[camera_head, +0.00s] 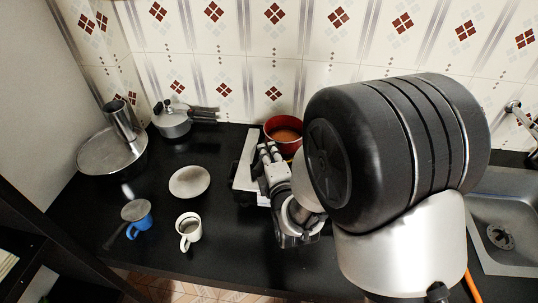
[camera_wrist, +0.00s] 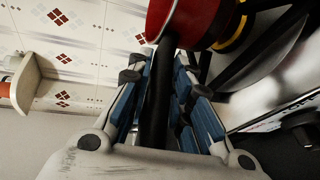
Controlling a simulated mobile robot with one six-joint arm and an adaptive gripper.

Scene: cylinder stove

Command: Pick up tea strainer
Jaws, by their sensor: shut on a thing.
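A tea strainer (camera_head: 135,210) with a dark handle lies across the top of a blue mug (camera_head: 141,228) at the front left of the counter. My gripper (camera_head: 268,156) is well to the right of it, over the stove. In the wrist view, my gripper (camera_wrist: 160,90) is shut on the black handle (camera_wrist: 158,85) of a red pan (camera_wrist: 190,22). The red pan (camera_head: 284,130) holds a brown liquid in the head view and is partly hidden by my arm. The strainer is not in the wrist view.
A white mug (camera_head: 188,232) and a white saucer (camera_head: 189,181) stand between the strainer and the stove (camera_head: 244,176). A pressure cooker (camera_head: 172,121) and a wide metal dish (camera_head: 100,156) are at the back left. A sink (camera_head: 505,215) is at the right.

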